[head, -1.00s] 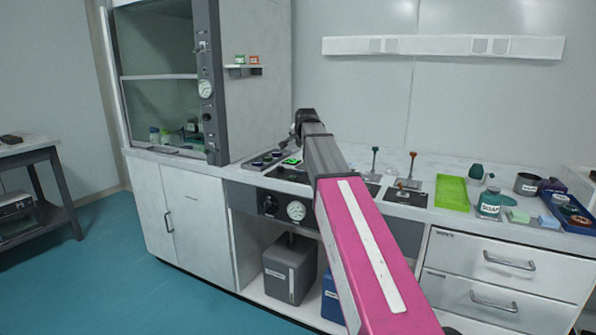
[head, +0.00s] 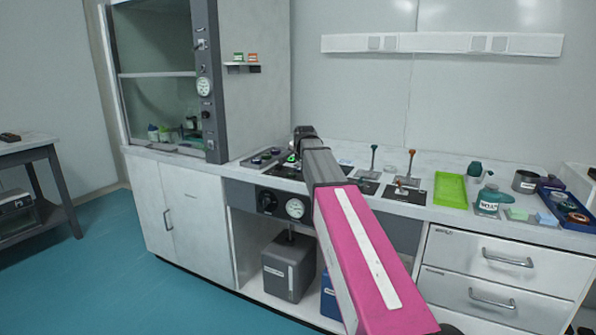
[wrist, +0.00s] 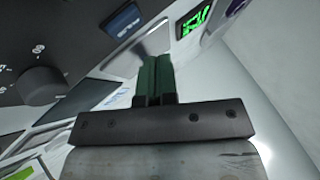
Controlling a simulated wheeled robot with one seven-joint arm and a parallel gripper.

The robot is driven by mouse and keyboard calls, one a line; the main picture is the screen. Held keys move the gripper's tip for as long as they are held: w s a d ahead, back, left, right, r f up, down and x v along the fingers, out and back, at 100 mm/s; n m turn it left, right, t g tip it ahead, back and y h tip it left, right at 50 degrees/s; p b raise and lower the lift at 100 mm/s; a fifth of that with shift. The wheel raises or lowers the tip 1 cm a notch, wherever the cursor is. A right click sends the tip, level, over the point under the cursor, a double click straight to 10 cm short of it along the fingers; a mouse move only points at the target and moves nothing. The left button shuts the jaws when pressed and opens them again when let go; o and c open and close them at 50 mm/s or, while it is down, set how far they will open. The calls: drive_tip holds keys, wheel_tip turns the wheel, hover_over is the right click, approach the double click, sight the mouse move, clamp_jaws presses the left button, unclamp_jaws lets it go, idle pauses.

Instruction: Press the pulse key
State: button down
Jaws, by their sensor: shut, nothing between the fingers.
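My gripper (wrist: 156,60) is shut and empty. Its two dark green fingers are together, with their tips over the pale bench or panel surface in the wrist view. Just beyond the tips are a dark key-like block with a blue lettered face (wrist: 123,20) and a black unit with a lit green sign (wrist: 194,18). The lettering is too blurred to read, so I cannot tell which is the pulse key. I cannot tell whether the fingertips touch anything.
A control strip with round knobs (head: 262,157) lies left of my arm's end, beside the fume hood (head: 240,100). A dark knob (wrist: 40,80) shows at the left.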

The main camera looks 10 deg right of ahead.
drive_tip(key=shift+f, duration=0.85)
drive_tip(key=shift+f, duration=0.15)
idle(1.4)
drive_tip(key=shift+f, duration=0.25)
drive_tip(key=shift+f, duration=0.4)
idle(1.0)
drive_tip(key=shift+r, duration=0.8)
drive_tip(key=shift+r, duration=0.1)
drive_tip(key=shift+r, duration=2.45)
